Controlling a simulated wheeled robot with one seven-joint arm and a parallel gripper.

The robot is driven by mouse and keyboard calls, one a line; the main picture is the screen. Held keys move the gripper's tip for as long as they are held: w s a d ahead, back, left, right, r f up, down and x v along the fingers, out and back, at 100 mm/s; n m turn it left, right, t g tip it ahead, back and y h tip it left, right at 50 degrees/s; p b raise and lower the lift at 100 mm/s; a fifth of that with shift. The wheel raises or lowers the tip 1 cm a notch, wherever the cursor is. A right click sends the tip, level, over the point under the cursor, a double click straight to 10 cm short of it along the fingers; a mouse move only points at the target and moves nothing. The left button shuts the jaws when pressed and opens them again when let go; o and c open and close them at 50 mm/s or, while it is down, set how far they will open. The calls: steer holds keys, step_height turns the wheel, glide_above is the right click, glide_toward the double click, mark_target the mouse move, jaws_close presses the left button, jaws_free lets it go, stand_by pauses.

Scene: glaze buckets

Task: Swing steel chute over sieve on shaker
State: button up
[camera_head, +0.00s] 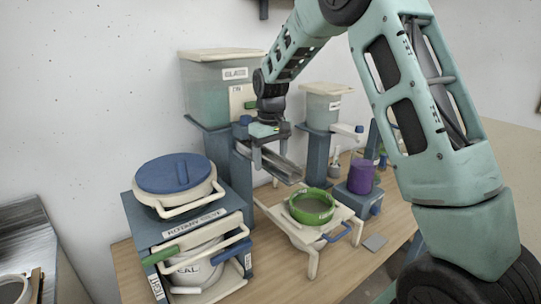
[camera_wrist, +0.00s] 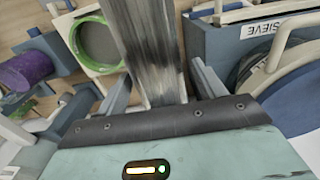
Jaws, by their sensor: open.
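The steel chute (camera_head: 278,166) is a grey open trough below the glaze tank, sloping down to the right. Its lower end shows near the back left of the green-rimmed sieve (camera_head: 312,207); I cannot tell whether it overlaps the rim. The sieve sits on the cream shaker frame (camera_head: 300,236). My gripper (camera_head: 268,153) is at the chute, pointing down. In the wrist view the chute (camera_wrist: 146,40) runs between my open fingers (camera_wrist: 162,84), with a gap visible on at least one side. The sieve (camera_wrist: 97,43) lies left of the chute there. My gripper hides the chute's upper end.
A rotary sieve box (camera_head: 190,235) with a blue-lidded pot (camera_head: 177,173) stands at the left front. The glass tank (camera_head: 215,88) is behind my gripper. A purple cup (camera_head: 361,176) and a smaller tank (camera_head: 322,105) stand right. A grey tile (camera_head: 375,242) lies on the bench.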

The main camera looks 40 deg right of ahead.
steer(key=shift+c, duration=0.3)
steer(key=c, duration=1.3)
steer(key=shift+w+d+n, duration=0.1)
steer(key=shift+d+n, duration=0.5)
steer(key=shift+d, duration=0.15)
steer(key=shift+w+d+n+p, duration=0.65)
steer(key=shift+w+d+n, duration=0.35)
steer(key=shift+d+n, duration=0.6)
steer(key=shift+w+d+n+p, duration=0.65)
steer(key=shift+w+d+n, duration=0.35)
steer(key=shift+d+n, duration=0.6)
steer(key=shift+w+d+n+p, duration=0.65)
steer(key=shift+w+d+n, duration=0.5)
steer(key=shift+n, duration=0.65)
steer(key=shift+s+d, duration=0.1)
steer(key=shift+d, duration=0.1)
steer(key=o, duration=1.4)
steer(key=shift+c, duration=0.2)
steer(key=shift+r, duration=0.1)
